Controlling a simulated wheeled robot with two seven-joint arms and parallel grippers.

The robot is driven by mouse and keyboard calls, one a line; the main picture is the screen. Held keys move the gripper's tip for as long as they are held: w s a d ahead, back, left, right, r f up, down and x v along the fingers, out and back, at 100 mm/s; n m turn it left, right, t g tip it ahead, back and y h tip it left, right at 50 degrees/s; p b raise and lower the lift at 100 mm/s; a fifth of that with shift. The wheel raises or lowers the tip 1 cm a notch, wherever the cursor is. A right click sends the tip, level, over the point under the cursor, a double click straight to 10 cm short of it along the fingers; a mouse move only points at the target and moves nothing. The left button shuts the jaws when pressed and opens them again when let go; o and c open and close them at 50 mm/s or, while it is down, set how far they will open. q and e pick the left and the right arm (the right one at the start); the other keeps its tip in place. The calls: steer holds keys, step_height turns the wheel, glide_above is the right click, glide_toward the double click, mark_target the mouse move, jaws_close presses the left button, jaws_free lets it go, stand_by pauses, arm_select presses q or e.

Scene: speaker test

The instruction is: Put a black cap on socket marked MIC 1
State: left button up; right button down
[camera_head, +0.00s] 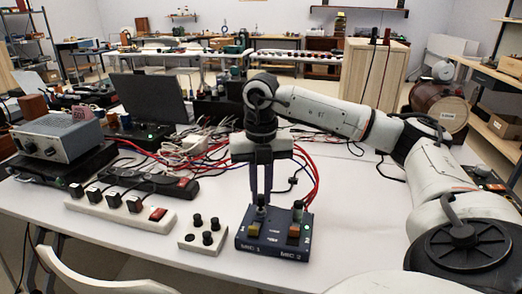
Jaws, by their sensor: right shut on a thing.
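A dark blue box (272,246) stands on the white table with "MIC 1" and "MIC 2" printed on its front edge. The MIC 1 socket (261,214) is at its left and the MIC 2 socket (298,213) at its right. My right gripper (262,197) points straight down over the MIC 1 side, shut on a small black cap (261,201) at the socket's top. I cannot tell whether the cap is seated or just above it. Several black caps (207,238) stand on a small white block (188,240) left of the box. My left gripper is out of view.
A white power strip (125,212) with black plugs and a red switch lies to the left. A grey instrument (60,139) and a laptop (150,98) stand behind. Red and white cables (205,150) run behind the box. The table's front strip is bare.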

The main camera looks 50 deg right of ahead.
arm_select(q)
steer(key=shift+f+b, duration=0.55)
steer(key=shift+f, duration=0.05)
arm_select(e)
steer(key=shift+f, duration=0.85)
steer(key=c, duration=1.6)
jaws_free()
steer(key=shift+c, duration=0.2)
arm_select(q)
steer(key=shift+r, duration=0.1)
